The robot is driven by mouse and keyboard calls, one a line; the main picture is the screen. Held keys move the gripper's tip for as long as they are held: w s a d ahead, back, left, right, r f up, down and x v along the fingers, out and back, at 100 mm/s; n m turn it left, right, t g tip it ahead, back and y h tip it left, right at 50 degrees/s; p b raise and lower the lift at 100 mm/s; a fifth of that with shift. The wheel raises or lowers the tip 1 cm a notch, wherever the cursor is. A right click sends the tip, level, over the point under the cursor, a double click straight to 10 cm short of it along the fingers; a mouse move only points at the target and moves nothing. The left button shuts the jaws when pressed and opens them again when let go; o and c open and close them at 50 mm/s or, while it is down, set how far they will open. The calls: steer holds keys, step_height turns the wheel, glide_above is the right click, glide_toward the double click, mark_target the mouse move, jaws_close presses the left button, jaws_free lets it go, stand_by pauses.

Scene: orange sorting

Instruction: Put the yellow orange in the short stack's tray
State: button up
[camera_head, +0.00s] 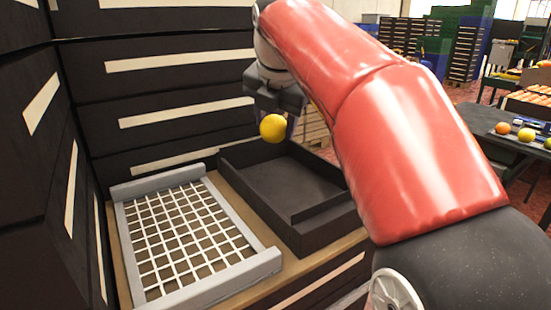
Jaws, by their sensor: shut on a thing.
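The yellow orange (273,128) is held in my gripper (276,122), which is shut on it. It is in the air, in front of the back corner of a black tray (305,221), as the picture shows it. The tray is open at the top and looks empty. It sits on top of a low stack (320,277) with a wooden-coloured upper edge. How high the orange is above the tray is hard to tell. The fingertips are partly hidden behind the orange.
A grey-framed white grid (185,237) lies left of the tray on the same surface. Tall dark stacks with pale slots (165,90) wall off the left and back. A dark table (510,150) with several fruits stands at the right. My red arm covers the right middle.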

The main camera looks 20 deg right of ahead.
step_height(320, 180, down, 8)
steer(key=shift+f+b, duration=0.1)
steer(key=shift+b, duration=0.65)
steer(key=o, duration=1)
steer(key=shift+f, duration=0.1)
steer(key=shift+r, duration=0.25)
steer(key=p+v, duration=0.1)
steer(key=v, duration=1)
steer(key=shift+s+r+p, duration=0.15)
steer(key=shift+r+p, duration=0.2)
steer(key=shift+p, duration=0.05)
